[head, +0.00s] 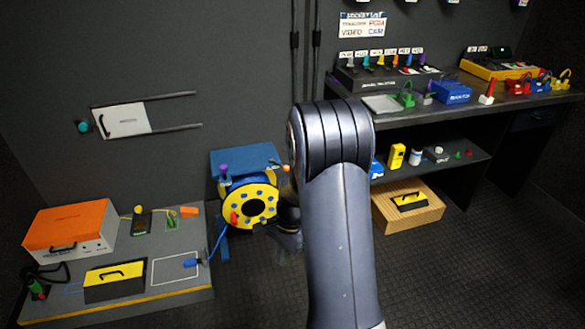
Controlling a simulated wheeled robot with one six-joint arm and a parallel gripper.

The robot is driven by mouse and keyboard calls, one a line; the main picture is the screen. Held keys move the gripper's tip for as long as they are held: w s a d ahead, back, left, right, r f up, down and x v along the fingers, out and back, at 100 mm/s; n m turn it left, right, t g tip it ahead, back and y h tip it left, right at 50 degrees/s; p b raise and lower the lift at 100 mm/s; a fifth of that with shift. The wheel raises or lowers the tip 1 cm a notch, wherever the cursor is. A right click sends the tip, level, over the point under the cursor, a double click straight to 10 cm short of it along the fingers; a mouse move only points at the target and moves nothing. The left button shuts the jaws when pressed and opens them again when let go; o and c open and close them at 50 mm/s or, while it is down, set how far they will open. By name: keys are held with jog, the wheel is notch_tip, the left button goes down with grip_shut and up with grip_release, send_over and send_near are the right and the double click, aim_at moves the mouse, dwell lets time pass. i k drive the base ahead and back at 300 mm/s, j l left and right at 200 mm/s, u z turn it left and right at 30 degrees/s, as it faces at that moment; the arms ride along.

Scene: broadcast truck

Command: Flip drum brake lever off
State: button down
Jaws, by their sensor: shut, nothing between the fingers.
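The cable drum (262,207) has a yellow face with blue dots and a black hub. It stands on the floor in a blue frame (245,160), left of my arm in the head view. A red handle-like piece (234,218) shows at the drum's lower left face. A purple knob (223,169) is at the frame's upper left, and a small orange-tipped piece (286,168) at its right. I cannot tell which of these is the brake lever. My arm covers the area right of the drum. Dark wrist parts show close beside the drum, but my gripper's fingers are hidden.
A low platform (190,302) at left holds an orange-topped box (70,230) and a yellow-black case (115,280). A blue cable runs from it towards the drum. A desk (465,107) with switch panels and a wooden crate (425,228) are at right. The right foreground floor is clear.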

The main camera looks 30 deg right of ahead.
aim_at(272, 161)
jog(key=i+l+z, duration=0.1)
jog(key=i+l, duration=0.2)
jog(key=i, duration=0.15)
jog(key=i+l, duration=0.25)
jog(key=i, duration=0.2)
jog(key=i+l+z, duration=0.15)
jog(key=i+l, duration=0.15)
jog(key=i, duration=0.15)
jog(key=i+l, duration=0.2)
jog(key=i, duration=0.25)
jog(key=z, duration=0.05)
